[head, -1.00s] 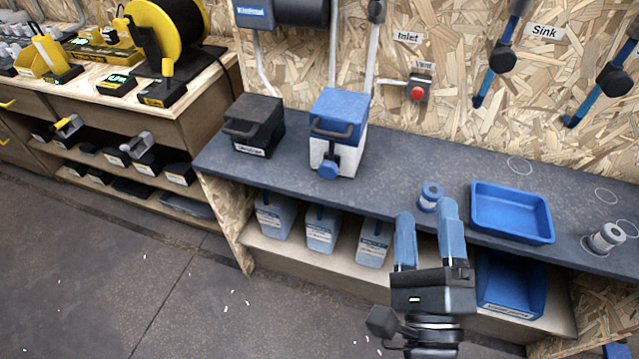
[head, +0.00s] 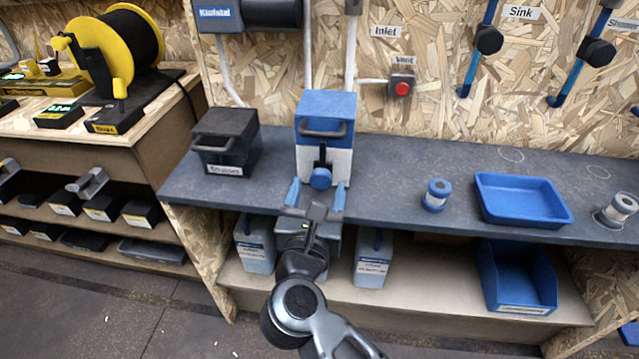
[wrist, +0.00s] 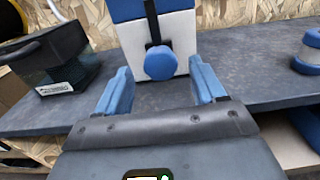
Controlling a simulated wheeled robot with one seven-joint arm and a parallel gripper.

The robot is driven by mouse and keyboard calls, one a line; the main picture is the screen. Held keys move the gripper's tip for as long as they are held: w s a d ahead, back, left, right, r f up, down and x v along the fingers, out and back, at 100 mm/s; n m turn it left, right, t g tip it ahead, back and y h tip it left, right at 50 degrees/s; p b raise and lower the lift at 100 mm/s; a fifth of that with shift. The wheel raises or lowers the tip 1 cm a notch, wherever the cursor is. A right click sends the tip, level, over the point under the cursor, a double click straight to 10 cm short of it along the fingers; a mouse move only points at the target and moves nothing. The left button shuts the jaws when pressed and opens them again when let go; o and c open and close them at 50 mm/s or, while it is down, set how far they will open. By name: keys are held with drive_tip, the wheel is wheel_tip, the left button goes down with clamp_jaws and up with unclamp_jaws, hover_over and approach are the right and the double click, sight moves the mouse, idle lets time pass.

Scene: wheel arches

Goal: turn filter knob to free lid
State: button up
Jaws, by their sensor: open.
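The filter housing is a white box (head: 311,166) with a blue lid (head: 325,108) and a dark handle, standing on the dark shelf top. Its blue knob (head: 321,179) sits low on the front, under a black vertical strap; it also shows in the wrist view (wrist: 160,63). My gripper (head: 316,192) is open, its two blue fingers spread apart just in front of and slightly below the knob. In the wrist view, the gripper (wrist: 161,90) has the knob between and beyond its fingertips. The jaws are empty, and I see no contact with the knob.
A black box (head: 226,142) stands left of the housing. A blue-and-white filter cartridge (head: 436,195), a blue tray (head: 520,216) and another cartridge (head: 617,211) are to the right on the shelf top (head: 390,178). Blue-grey canisters (head: 373,260) stand below. A red button (head: 402,88) is on the wall.

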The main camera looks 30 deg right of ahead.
drive_tip(key=shift+x, duration=1.5)
drive_tip(key=shift+c, duration=0.2)
drive_tip(key=c, duration=1)
